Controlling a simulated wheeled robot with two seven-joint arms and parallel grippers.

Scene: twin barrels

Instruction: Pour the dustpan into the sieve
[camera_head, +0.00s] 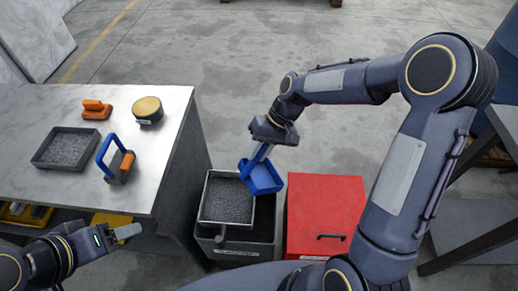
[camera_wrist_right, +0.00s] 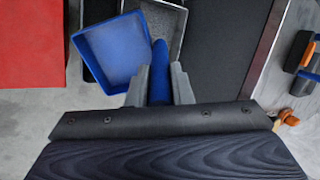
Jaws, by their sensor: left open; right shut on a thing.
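The blue dustpan (camera_head: 264,178) hangs tilted over the right edge of the sieve (camera_head: 228,201). The sieve is a square metal-rimmed frame with grey granules in it, resting on a dark bin. My right gripper (camera_head: 263,148) is shut on the dustpan's blue handle. In the right wrist view, the fingers (camera_wrist_right: 159,88) close around the handle, and the dustpan (camera_wrist_right: 108,55) shows a bluish inner face with no clear load. Part of the sieve (camera_wrist_right: 163,22) shows beside it. My left gripper (camera_head: 126,232) is open and empty, low at the left, beside the table.
A red box (camera_head: 325,205) stands right of the dark bin (camera_head: 262,230). The pale table (camera_head: 165,150) holds a tray of grey granules (camera_head: 52,160), a blue-framed tool with an orange grip (camera_head: 107,150), an orange-handled block (camera_head: 96,110) and a round brown-topped container (camera_head: 147,108).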

